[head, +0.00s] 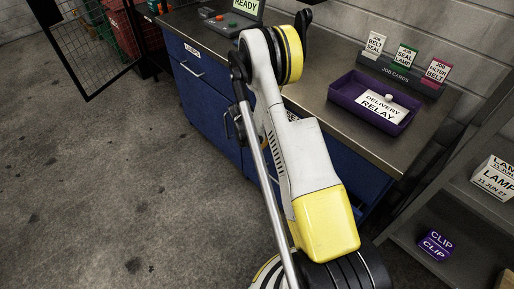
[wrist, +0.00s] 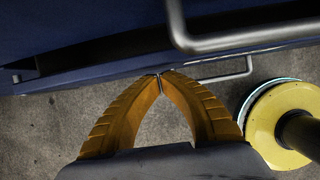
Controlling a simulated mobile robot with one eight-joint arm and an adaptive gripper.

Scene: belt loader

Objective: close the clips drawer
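The blue drawer fronts of the workbench (head: 205,92) show left of my arm in the head view. The upper left one has a small white label, too small to read, and a bar handle (head: 193,67). My arm hides much of the bench front, and I cannot tell which drawer is the clips drawer or how far it is open. In the wrist view, my gripper (wrist: 159,76) has its yellow fingertips together with nothing between them. They are just below a dark blue front (wrist: 90,45). A grey bar handle (wrist: 245,40) is at the upper right, and another handle (wrist: 225,76) is lower.
A purple tray (head: 345,104) with a delivery relay card sits on the bench top. Job cards (head: 403,56) stand behind it. A shelf at right holds a purple clip box (head: 435,243). A mesh gate (head: 85,45) stands at upper left. The floor at left is clear.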

